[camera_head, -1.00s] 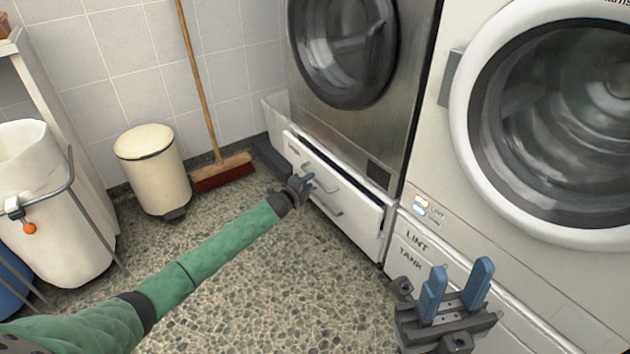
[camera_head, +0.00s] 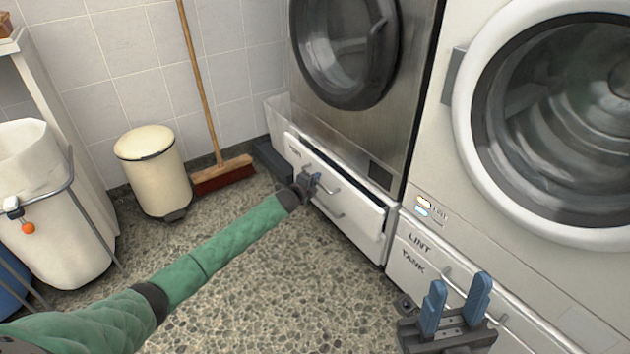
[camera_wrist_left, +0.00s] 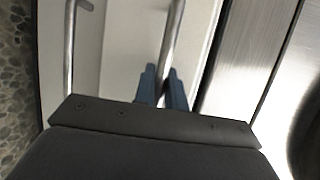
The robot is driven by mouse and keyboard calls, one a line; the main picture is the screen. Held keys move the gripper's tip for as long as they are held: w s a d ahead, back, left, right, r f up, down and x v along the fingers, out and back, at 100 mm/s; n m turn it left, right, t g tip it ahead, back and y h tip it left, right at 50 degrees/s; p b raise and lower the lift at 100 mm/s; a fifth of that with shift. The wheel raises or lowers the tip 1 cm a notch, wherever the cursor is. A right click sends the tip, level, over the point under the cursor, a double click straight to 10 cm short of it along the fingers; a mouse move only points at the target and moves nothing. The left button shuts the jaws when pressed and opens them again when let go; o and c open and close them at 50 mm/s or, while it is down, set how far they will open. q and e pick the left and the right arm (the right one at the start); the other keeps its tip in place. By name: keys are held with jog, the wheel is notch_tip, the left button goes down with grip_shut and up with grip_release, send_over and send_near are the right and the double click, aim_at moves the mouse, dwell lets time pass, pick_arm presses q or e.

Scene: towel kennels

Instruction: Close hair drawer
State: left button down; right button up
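The drawer (camera_head: 352,222) under the steel-fronted machine stands partly open, with a dark gap along its top edge. Its small label is too small to read. My left gripper (camera_head: 315,180) is at the drawer's upper bar handle (camera_head: 327,187). In the left wrist view, the bar handle (camera_wrist_left: 174,35) runs between the blue fingers (camera_wrist_left: 162,90), which sit close on either side of it. The fingertips are partly hidden there. My right gripper (camera_head: 455,305) is open and empty, in front of the lint tank panel (camera_head: 425,272).
The white machine (camera_head: 455,190) stands right of the steel-fronted machine (camera_head: 375,125). A cream bin (camera_head: 152,180), a broom (camera_head: 222,176) and a white laundry bag (camera_head: 60,215) on a frame stand at left. The speckled floor (camera_head: 270,290) before the drawer is clear.

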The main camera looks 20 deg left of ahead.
aim_at(324, 176)
pick_arm(q)
jog(key=shift+w+d, duration=1.15)
jog(key=shift+w, duration=0.25)
jog(key=shift+w+d, duration=0.1)
jog(key=shift+w, duration=0.15)
jog(key=c, duration=1.5)
grip_release()
jog(key=shift+w+d, duration=0.1)
jog(key=shift+o, duration=0.2)
jog(key=shift+r, duration=0.1)
